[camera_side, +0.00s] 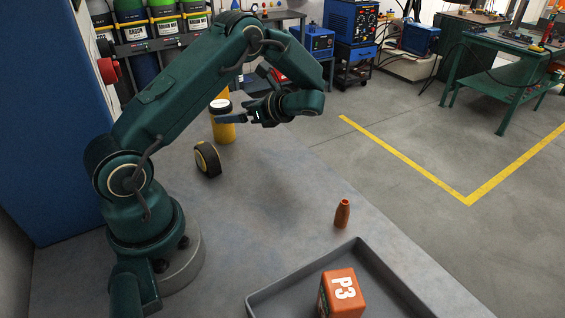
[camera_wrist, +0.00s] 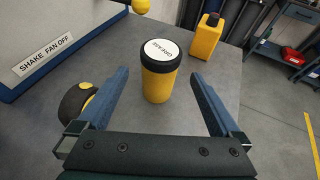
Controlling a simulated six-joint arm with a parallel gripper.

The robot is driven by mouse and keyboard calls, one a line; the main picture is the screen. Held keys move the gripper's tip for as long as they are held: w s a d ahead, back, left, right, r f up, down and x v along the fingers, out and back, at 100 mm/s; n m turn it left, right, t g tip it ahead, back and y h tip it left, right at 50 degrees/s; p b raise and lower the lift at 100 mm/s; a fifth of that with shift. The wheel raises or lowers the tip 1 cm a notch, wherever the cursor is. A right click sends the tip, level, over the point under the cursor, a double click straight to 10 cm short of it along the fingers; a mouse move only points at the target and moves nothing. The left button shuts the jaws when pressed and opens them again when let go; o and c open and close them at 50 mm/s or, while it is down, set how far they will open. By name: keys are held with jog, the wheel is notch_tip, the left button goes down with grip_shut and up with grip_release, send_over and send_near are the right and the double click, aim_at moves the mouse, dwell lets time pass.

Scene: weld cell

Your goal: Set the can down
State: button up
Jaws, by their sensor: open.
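The can is a yellow cylinder with a black rim and a white lid marked GREASE. In the wrist view the can (camera_wrist: 158,84) stands upright on the grey table (camera_wrist: 175,125), between the fingers of my gripper (camera_wrist: 160,74). Both blue fingers are spread wide, with a visible gap on each side of the can. In the side view the can (camera_side: 225,134) stands at the far end of the table, and my gripper (camera_side: 224,117) reaches it from the right, one finger crossing in front of its upper part.
A black and yellow roll-like object (camera_side: 207,159) lies near the can. A yellow container with a black cap (camera_wrist: 208,38) stands behind it. An orange bottle (camera_side: 342,213) and a grey tray (camera_side: 290,289) with an orange P3 block (camera_side: 343,294) are at the near end. The middle table is clear.

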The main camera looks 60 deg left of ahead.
jog(key=v, duration=0.2)
jog(key=shift+d+r, duration=0.15)
jog(key=shift+d, duration=0.15)
jog(key=s+d+r+n+t+h, duration=0.2)
jog(key=s+d+n+t+h, duration=0.1)
jog(key=d, duration=0.5)
jog(key=s+d+r+n+t+h, duration=0.3)
jog(key=d+n+t+h, duration=0.1)
jog(key=d, duration=0.4)
jog(key=s+d+r+n+t+h, duration=0.2)
jog(key=s+d+n+t+h, duration=0.1)
jog(key=d, duration=0.5)
jog(key=s+n+h, duration=0.1)
jog(key=n+h, duration=0.1)
jog(key=n, duration=0.1)
jog(key=shift+d+r+n+t+h, duration=0.2)
jog(key=shift+d+n+t+h, duration=0.1)
jog(key=shift+d, duration=0.1)
